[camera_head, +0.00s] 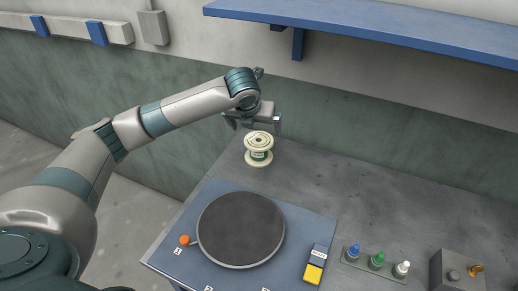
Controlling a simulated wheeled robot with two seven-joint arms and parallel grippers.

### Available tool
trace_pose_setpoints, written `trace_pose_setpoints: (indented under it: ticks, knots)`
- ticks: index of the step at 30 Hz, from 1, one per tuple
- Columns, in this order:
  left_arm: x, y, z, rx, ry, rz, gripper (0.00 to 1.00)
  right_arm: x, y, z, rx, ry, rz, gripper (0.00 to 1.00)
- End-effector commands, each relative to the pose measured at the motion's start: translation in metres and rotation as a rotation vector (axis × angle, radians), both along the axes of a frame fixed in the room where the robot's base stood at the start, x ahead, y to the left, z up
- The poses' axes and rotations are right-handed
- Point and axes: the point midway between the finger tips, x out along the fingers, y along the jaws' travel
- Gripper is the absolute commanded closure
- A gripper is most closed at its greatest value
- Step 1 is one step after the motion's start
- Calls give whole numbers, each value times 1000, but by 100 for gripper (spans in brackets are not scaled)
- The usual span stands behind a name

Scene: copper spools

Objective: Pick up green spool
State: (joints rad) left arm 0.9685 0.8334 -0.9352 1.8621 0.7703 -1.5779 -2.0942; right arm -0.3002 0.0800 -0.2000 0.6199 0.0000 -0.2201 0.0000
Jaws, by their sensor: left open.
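One spool (259,159) with cream flanges and a green band around its core stands upright on the grey table, behind the round dark disc. My left gripper (254,125) hangs just above and behind the spool, with its fingers spread and pointing down. It appears empty. I cannot tell from this angle whether a finger touches the spool's top flange. My right gripper does not show.
Blue, green and white pegs (377,261) stand at right beside a grey box (455,272). A blue shelf (380,31) overhangs the back. The table right of the spool is clear.

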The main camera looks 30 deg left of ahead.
Motion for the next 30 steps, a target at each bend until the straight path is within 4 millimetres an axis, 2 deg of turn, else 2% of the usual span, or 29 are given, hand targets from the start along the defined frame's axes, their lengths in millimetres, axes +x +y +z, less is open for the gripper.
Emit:
trace_pose_setpoints:
  ticks: [8,24,30]
  knots:
    - [7,2,-11,0,2,1,0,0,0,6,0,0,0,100]
    - [49,13,-89,0,3,2,0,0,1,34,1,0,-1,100]
    - [58,15,-104,-1,1,1,0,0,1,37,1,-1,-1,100]
